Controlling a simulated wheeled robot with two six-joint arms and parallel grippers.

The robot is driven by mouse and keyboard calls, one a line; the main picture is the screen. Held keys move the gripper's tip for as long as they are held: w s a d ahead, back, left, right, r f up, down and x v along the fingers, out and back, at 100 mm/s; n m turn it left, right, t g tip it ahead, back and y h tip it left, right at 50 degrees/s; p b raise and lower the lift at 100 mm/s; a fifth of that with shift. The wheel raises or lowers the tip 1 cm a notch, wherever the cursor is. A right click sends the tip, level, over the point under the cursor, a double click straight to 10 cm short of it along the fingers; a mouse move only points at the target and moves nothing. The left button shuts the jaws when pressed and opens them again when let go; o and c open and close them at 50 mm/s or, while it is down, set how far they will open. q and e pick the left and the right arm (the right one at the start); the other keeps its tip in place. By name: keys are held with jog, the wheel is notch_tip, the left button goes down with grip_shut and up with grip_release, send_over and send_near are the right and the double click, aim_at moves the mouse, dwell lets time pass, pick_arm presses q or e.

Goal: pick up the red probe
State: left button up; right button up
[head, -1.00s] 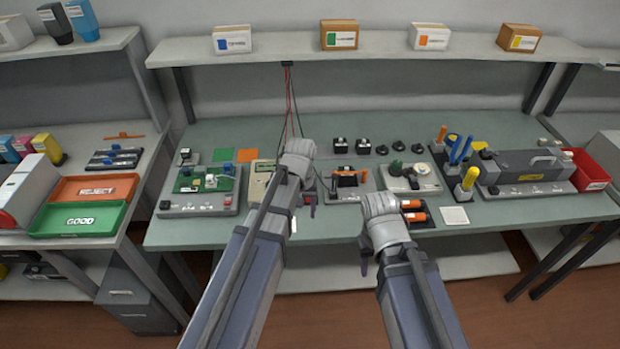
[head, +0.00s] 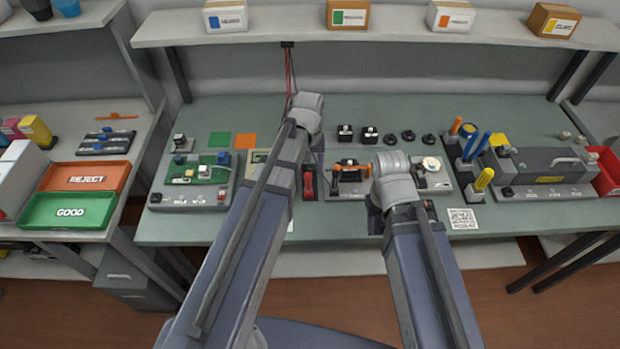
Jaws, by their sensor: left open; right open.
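The red probe (head: 308,183) stands in a dark holder on the green bench mat, just right of my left forearm, and part of the holder is hidden by the arm. The end of my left arm (head: 307,112) shows above and beyond the probe, apart from it in the picture. My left gripper is open; its fingers are largely hidden behind the arm. My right arm's end (head: 392,172) shows right of the probe, in front of the bench devices. My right gripper is open, its fingers also largely hidden. Nothing is seen held.
A device with an orange handle (head: 350,172) stands right of the probe. A circuit board fixture (head: 195,180) is at left. A tool holder (head: 463,180) and a grey case (head: 545,170) are at right. REJECT (head: 85,163) and GOOD (head: 100,212) trays lie on the left table.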

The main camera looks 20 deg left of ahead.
aim_at(308, 183)
pick_arm(q)
jog(key=shift+a+f+b, duration=0.1)
jog(key=shift+f+b, duration=3.9)
jog(key=shift+r, duration=0.1)
jog(key=shift+c, duration=0.4)
grip_shut()
